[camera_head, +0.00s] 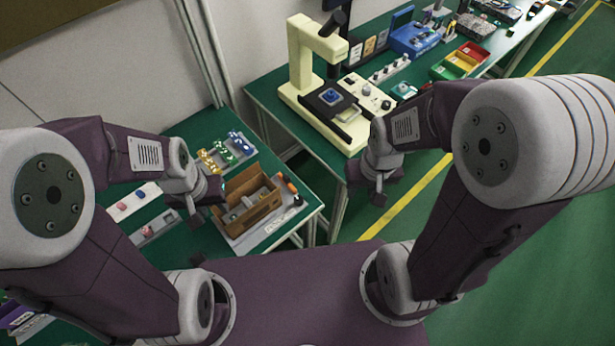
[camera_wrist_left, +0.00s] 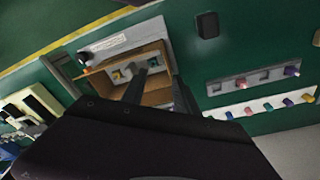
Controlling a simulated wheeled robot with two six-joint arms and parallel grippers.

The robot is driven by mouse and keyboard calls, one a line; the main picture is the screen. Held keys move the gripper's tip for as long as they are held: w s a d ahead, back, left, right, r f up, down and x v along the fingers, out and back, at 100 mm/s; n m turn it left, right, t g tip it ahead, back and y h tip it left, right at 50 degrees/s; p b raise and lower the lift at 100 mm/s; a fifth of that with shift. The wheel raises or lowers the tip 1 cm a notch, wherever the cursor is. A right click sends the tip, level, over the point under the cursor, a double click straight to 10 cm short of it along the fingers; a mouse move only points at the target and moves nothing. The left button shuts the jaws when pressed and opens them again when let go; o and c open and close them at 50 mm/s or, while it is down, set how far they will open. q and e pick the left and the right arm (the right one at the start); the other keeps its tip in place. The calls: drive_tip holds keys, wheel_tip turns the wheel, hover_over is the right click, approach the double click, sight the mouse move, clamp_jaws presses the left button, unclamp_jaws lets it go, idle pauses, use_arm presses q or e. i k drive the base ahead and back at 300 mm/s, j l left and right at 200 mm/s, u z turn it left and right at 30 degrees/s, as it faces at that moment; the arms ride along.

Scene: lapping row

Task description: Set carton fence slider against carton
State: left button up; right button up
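The open brown carton (camera_head: 262,211) stands on a grey board (camera_head: 246,243) on the near green bench, with dividers and small parts inside. It also shows in the left wrist view (camera_wrist_left: 155,52). A black knob (camera_head: 298,200) and an orange piece (camera_head: 292,187) sit at the carton's right end; I cannot tell which part is the fence slider. My left gripper (camera_head: 222,206) is at the carton's left end; in the left wrist view its two dark fingers (camera_wrist_left: 160,92) are apart, with the carton beyond them. My right gripper (camera_head: 377,198) hangs empty, away from the carton; its finger gap is unclear.
Trays of yellow, green and blue parts (camera_head: 226,152) stand behind the carton. Grey strips with coloured pieces (camera_head: 132,202) lie to the left. A dark block (camera_wrist_left: 207,25) lies near the carton. A cream machine (camera_head: 303,60) stands on the far bench.

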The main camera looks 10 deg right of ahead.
sight(284, 178)
drive_tip(key=l+u, duration=0.35)
drive_tip(key=i+l+u, duration=0.1)
drive_tip(key=u, duration=0.25)
drive_tip(key=l+u, duration=0.35)
